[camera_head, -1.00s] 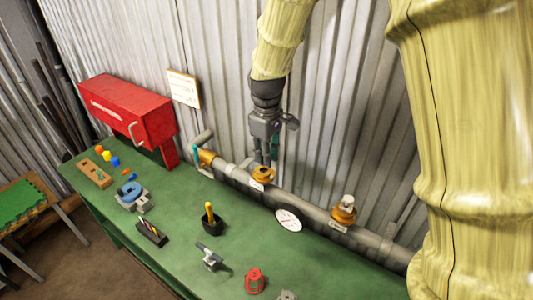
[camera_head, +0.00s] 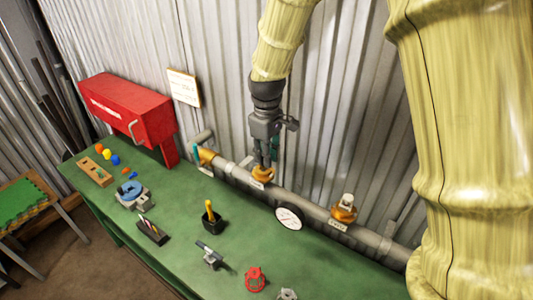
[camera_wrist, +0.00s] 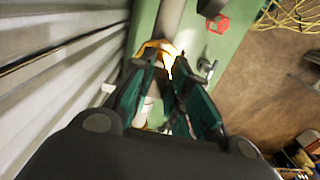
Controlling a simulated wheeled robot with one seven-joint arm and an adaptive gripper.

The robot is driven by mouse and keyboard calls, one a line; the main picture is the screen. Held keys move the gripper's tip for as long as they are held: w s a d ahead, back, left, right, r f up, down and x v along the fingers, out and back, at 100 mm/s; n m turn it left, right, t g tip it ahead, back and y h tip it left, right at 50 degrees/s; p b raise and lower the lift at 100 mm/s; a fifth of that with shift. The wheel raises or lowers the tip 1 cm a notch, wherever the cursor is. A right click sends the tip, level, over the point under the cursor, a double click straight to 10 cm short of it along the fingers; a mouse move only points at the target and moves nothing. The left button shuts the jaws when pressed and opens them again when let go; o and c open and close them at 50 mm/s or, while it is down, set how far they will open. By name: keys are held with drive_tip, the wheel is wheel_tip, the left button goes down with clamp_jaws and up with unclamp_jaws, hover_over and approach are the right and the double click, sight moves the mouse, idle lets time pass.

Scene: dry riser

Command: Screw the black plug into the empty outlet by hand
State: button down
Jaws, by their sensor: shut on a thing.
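In the wrist view the fingertips (camera_wrist: 163,62) lie over the orange-brass outlet (camera_wrist: 155,47). The right brass outlet (camera_head: 343,215) carries a pale grey fitting on top.
A red cabinet (camera_head: 125,112) stands at the back left. A round white gauge (camera_head: 289,218) sits in front of the pipe. A yellow-handled tool in a black holder (camera_head: 210,217), a grey clamp (camera_head: 210,256) and a red piece (camera_head: 255,279) stand on the bench. Corrugated wall rises behind the pipe.

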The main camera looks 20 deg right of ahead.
drive_tip(key=shift+f+b, duration=0.35)
drive_tip(key=shift+f, duration=0.95)
drive_tip(key=shift+r+m+p, duration=0.15)
drive_tip(key=shift+m+p, duration=0.5)
drive_tip(key=shift+m, duration=0.35)
drive_tip(key=shift+s+a+m+p, duration=0.15)
drive_tip(key=shift+m+p, duration=0.35)
drive_tip(key=shift+m, duration=1.4)
